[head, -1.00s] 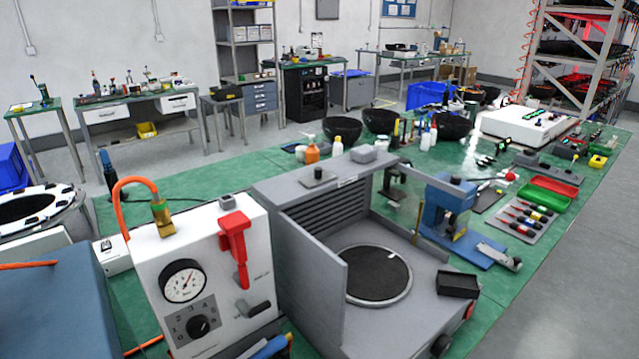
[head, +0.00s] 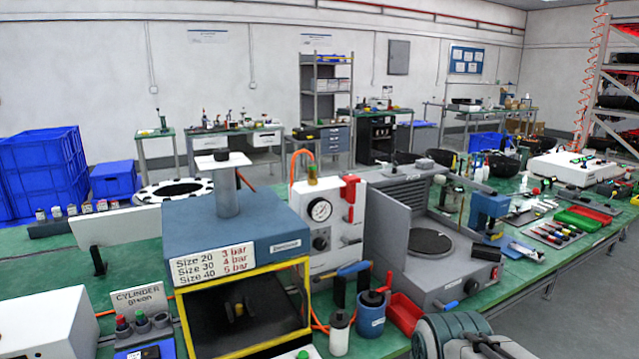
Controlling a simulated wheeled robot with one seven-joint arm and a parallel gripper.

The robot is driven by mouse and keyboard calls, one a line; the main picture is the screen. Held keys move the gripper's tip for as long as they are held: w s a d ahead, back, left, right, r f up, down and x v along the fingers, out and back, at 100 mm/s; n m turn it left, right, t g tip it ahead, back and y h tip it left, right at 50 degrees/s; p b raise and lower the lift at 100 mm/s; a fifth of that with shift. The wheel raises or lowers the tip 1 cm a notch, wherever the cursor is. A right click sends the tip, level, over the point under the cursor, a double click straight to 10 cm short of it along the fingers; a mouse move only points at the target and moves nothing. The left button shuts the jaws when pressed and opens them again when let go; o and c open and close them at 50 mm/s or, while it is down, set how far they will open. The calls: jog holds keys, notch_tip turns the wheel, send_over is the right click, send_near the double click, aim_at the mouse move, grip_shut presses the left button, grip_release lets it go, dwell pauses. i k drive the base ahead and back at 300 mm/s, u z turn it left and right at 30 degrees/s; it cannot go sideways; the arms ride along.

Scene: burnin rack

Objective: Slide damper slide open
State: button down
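I cannot pick out the damper slide with certainty. The grey louvred unit (head: 440,268), right of centre in the head view, has a round dark plate on its deck and a raised grey side panel. On its top sit a small dark knob (head: 403,157) and a small grey block (head: 424,163). They are too small to tell whether either is a slide or how it is set. Part of my arm shows at the bottom right edge, in front of the bench. My gripper is not in view.
A white gauge panel (head: 327,235) with a red lever stands left of the grey unit. Further left is a blue press with a yellow frame (head: 308,292). A red bin (head: 404,312) and a blue cup (head: 371,318) stand in front. Floor at the lower right is clear.

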aim_at(394, 173)
jog(key=z, duration=0.55)
jog(key=i, duration=0.85)
jog(key=z, duration=0.25)
jog(key=k, duration=0.8)
jog(key=z, duration=0.8)
jog(key=k, duration=0.45)
jog(key=z, duration=0.4)
jog(key=i, duration=1.4)
jog(key=u, duration=1.4)
jog(key=i, duration=0.75)
jog(key=u, duration=0.85)
